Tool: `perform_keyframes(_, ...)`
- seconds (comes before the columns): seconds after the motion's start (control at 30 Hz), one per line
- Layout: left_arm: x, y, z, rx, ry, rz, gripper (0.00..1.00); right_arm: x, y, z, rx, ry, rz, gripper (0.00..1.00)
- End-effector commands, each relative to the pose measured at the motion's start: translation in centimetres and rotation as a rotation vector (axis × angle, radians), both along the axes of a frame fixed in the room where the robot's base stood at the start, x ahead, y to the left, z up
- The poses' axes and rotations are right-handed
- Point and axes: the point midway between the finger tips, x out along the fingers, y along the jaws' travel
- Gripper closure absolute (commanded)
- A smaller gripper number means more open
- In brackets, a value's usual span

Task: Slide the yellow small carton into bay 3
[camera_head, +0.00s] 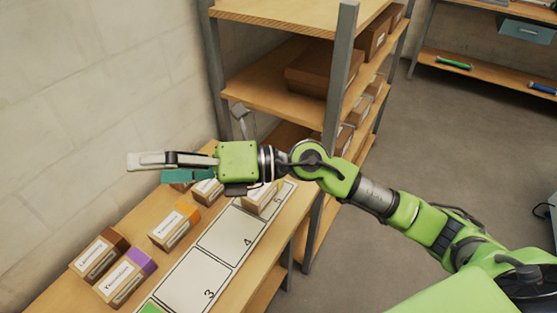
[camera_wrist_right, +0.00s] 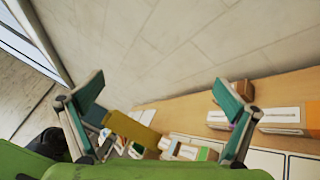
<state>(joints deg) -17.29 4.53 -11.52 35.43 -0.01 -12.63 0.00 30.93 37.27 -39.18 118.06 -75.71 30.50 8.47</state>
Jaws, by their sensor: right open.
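A small carton (camera_head: 260,199) with a white label stands on the strip in bay 5, partly hidden by my right arm. A yellow edge shows at its top, so it looks like the yellow one. Bay 3 (camera_head: 190,288) is a white marked panel at the near end of the strip and looks empty. My right gripper (camera_head: 150,169) is open and empty, above the back-left edge of the bench, away from the carton. In the right wrist view, its two teal-padded fingers (camera_wrist_right: 165,98) are spread apart. My left gripper is not in view.
Brown-topped (camera_head: 98,254), purple-topped (camera_head: 126,276) and orange-topped (camera_head: 174,226) cartons stand left of the strip. More cartons sit under my gripper. Bay 4 (camera_head: 229,246) looks clear. A shelf rack with a grey post (camera_head: 340,75) stands behind my arm; a wall is at left.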

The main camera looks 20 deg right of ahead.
Motion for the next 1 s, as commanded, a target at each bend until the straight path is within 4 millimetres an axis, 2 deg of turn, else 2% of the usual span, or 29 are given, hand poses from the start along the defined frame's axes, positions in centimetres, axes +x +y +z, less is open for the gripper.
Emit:
perform_keyframes(0.07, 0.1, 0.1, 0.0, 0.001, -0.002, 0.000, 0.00, 0.5, -1.2, -4.0, -0.262, -0.086, 0.052, 0.00)
perform_keyframes(0.1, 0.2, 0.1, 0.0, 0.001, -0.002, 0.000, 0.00, 1.1, -2.5, -6.3, -0.398, -0.116, 0.072, 0.00)
perform_keyframes(0.17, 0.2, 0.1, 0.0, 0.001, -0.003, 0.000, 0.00, 2.3, -5.4, -9.3, -0.607, -0.148, 0.084, 0.00)
perform_keyframes(0.2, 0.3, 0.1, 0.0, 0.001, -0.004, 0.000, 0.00, 3.2, -7.8, -11.0, -0.738, -0.159, 0.084, 0.00)
perform_keyframes(0.3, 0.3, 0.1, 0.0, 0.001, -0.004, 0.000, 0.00, 5.4, -13.9, -13.5, -1.007, -0.157, 0.060, 0.00)
perform_keyframes(0.4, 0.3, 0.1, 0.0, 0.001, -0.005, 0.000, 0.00, 6.9, -19.1, -14.4, -1.197, -0.134, 0.025, 0.00)
perform_keyframes(0.5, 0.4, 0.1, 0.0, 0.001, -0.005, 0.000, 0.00, 7.7, -22.8, -14.5, -1.318, -0.110, -0.005, 0.00)
perform_keyframes(0.6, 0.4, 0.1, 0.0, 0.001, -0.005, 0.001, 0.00, 8.0, -24.6, -14.5, -1.378, -0.093, -0.020, 0.00)
perform_keyframes(0.67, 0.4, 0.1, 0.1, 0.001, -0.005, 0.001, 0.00, 8.1, -25.0, -14.7, -1.393, -0.089, -0.024, 0.00)
perform_keyframes(0.87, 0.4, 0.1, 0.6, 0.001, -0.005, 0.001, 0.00, 8.7, -24.5, -16.6, -1.394, -0.085, -0.021, 0.00)
perform_keyframes(1.0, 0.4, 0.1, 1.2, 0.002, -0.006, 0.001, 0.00, 9.5, -23.9, -19.1, -1.391, -0.084, -0.020, 0.00)
